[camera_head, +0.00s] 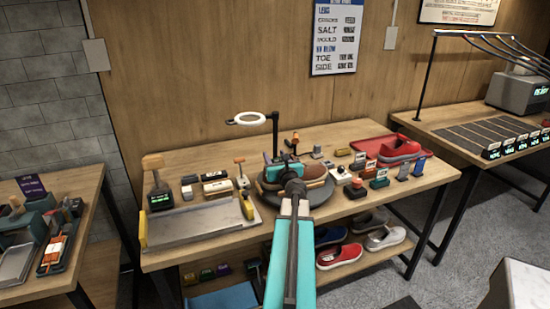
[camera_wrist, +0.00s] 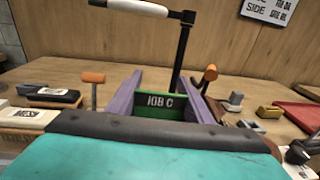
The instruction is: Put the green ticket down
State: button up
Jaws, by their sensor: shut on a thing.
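The green ticket (camera_wrist: 160,104), marked "JOB C", stands upright between the two purple fingers of my gripper (camera_wrist: 164,82) in the wrist view. My gripper is shut on it. In the head view my gripper (camera_head: 279,158) is over the middle of the workbench, above a round dark stand (camera_head: 314,195). My own arm covers part of that stand, and I cannot make out the ticket there. Whether the ticket touches anything below is hidden in both views.
A ring lamp (camera_head: 252,118) on a black post stands close behind my gripper. A grey tray (camera_head: 195,223) lies at left, and a red tray (camera_head: 372,143) with a red shoe (camera_head: 400,148) at back right. Small blocks and tools crowd the bench on both sides. Shoes lie on the lower shelf.

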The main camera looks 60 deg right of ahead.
jog(key=shift+f, duration=0.1)
jog(key=o, duration=0.9)
jog(key=shift+o, duration=0.6)
jog(key=shift+r, duration=0.25)
